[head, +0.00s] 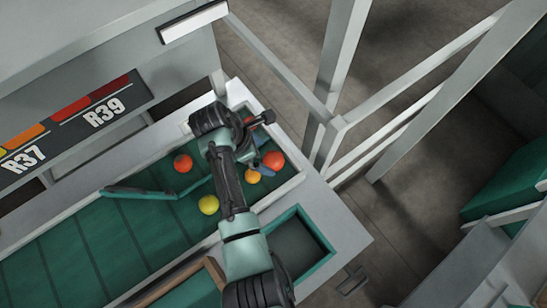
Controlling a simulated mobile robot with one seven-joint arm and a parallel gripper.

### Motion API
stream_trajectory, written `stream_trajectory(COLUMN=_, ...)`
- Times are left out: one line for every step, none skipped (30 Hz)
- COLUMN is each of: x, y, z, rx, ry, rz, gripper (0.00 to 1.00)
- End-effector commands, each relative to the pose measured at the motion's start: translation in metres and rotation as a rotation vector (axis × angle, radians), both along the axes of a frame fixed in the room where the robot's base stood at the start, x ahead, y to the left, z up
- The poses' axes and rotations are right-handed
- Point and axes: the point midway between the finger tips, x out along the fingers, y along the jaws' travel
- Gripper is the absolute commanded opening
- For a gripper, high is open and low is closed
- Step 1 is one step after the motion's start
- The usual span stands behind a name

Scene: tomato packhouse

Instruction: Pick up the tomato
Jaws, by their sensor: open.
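Several tomatoes lie on the green belt. A red-orange tomato (183,162) lies left of my arm, and a yellow tomato (208,204) lies nearer, close to the arm's left side. A small orange tomato (253,177) and a larger red-orange tomato (273,160) lie to the right of the arm. A bit of red shows behind the wrist, mostly hidden. My gripper (256,163) is low over the belt's far right end, close to the two right-hand tomatoes. It is partly hidden by the arm. It is open, with no tomato seen held in it.
The green belt (100,245) has a pale raised rim and a thin green bar (140,193) across it. A green-edged bin (296,245) sits beside the belt at the right. A sign panel with R37 and R39 (75,122) stands at left. Grey frame posts (343,60) rise behind.

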Motion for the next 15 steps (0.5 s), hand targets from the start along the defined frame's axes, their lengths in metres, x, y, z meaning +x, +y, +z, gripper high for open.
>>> stream_trajectory(x=0.0, y=-0.003, z=-0.002, rx=-0.001, ry=0.003, rz=-0.002, gripper=1.0)
stream_trajectory(x=0.001, y=-0.004, z=-0.005, rx=-0.001, ry=0.002, rz=-0.002, gripper=1.0)
stream_trajectory(x=0.001, y=-0.007, z=-0.009, rx=-0.001, ry=0.004, rz=-0.003, gripper=1.0)
stream_trajectory(x=0.002, y=-0.009, z=-0.012, rx=-0.001, ry=0.003, rz=-0.002, gripper=1.0)
stream_trajectory(x=0.003, y=-0.011, z=-0.016, rx=-0.001, ry=0.003, rz=-0.002, gripper=1.0)
stream_trajectory(x=0.004, y=-0.014, z=-0.02, rx=-0.001, ry=0.004, rz=-0.003, gripper=1.0)
stream_trajectory(x=0.004, y=-0.015, z=-0.024, rx=0.0, ry=0.003, rz=-0.003, gripper=1.0)
stream_trajectory(x=0.005, y=-0.016, z=-0.029, rx=0.0, ry=0.003, rz=-0.002, gripper=1.0)
stream_trajectory(x=0.006, y=-0.018, z=-0.033, rx=0.0, ry=0.003, rz=-0.002, gripper=1.0)
stream_trajectory(x=0.006, y=-0.019, z=-0.036, rx=-0.001, ry=0.002, rz=-0.002, gripper=1.0)
stream_trajectory(x=0.006, y=-0.02, z=-0.038, rx=0.0, ry=0.003, rz=-0.002, gripper=1.0)
stream_trajectory(x=0.007, y=-0.02, z=-0.04, rx=0.001, ry=0.001, rz=-0.001, gripper=1.0)
stream_trajectory(x=0.007, y=-0.021, z=-0.042, rx=0.001, ry=0.001, rz=-0.001, gripper=1.0)
stream_trajectory(x=0.007, y=-0.021, z=-0.043, rx=0.001, ry=0.001, rz=-0.001, gripper=1.0)
stream_trajectory(x=0.007, y=-0.021, z=-0.043, rx=0.001, ry=0.001, rz=-0.001, gripper=1.0)
